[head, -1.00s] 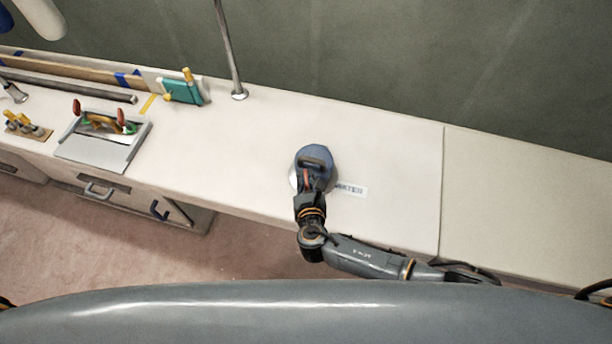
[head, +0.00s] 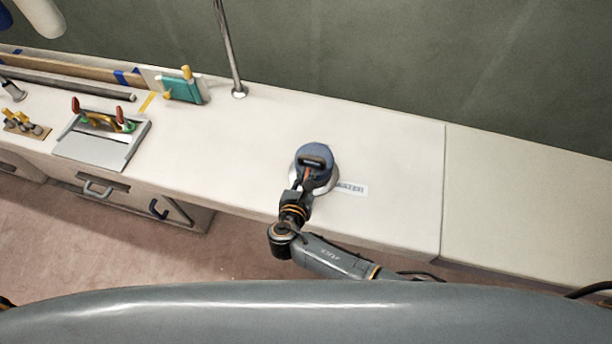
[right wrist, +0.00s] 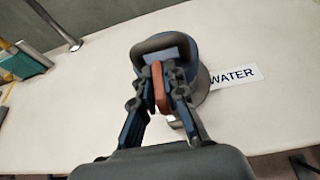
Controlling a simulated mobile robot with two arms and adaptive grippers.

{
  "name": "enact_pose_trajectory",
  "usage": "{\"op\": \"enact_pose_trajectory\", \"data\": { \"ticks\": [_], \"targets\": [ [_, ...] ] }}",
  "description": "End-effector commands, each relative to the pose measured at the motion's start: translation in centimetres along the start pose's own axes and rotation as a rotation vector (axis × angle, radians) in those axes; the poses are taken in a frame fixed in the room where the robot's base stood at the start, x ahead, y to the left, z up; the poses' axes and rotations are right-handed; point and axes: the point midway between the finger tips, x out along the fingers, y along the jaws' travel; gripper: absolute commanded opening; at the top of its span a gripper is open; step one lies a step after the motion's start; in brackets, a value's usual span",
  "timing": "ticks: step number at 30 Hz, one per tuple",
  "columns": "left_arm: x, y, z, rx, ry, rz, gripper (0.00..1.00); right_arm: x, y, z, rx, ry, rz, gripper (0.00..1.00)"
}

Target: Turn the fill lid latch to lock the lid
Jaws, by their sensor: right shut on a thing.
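The fill lid (head: 325,153) is a round blue-grey cap with a raised dark handle (head: 315,161). It sits on a pale metal collar on the white counter (head: 240,165), beside a label that reads WATER (right wrist: 232,76). The orange-red latch (right wrist: 158,88) stands at the lid's near side, below the handle. My right gripper (right wrist: 159,76) is shut on the latch, with one finger on each side of it; it also shows in the head view (head: 305,181). The fingers hide part of the latch and the lid's near edge. My left gripper is not in view.
A metal pole (head: 229,50) rises from the counter behind the lid. A grey tray with tools (head: 95,150), a teal block (head: 184,91) and a small rack (head: 25,126) stand at the left. The counter right of the label is clear.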

Motion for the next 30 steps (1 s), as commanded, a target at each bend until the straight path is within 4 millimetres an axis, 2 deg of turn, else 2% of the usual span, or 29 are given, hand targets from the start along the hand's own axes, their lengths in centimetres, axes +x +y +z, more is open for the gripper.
{"op": "enact_pose_trajectory", "data": {
  "ticks": [3, 4, 6, 7, 15, 19, 23, 30],
  "targets": [
    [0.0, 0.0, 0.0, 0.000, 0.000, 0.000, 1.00, 0.1, 0.0, 0.2, 0.001, -0.004, -0.001, 0.00],
    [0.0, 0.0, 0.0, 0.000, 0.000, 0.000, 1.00, 0.1, 0.0, 0.2, 0.001, -0.004, 0.000, 0.17],
    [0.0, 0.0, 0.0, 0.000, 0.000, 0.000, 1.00, 0.1, 0.0, 0.2, 0.001, -0.003, 0.000, 0.31],
    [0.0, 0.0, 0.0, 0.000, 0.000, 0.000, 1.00, 0.1, 0.0, 0.2, 0.001, -0.003, 0.000, 0.34],
    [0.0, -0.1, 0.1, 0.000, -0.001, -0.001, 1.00, 0.0, 0.0, 0.1, 0.000, -0.002, 0.001, 0.34],
    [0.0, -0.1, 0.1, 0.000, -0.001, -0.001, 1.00, -0.8, 0.0, 0.0, 0.001, 0.000, 0.003, 0.34],
    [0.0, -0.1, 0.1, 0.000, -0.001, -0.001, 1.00, -2.9, 0.0, -0.1, 0.002, 0.002, 0.003, 0.34],
    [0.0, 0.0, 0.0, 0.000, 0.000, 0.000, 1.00, -8.1, 0.0, 0.0, 0.002, 0.001, 0.003, 0.34]
  ]
}}
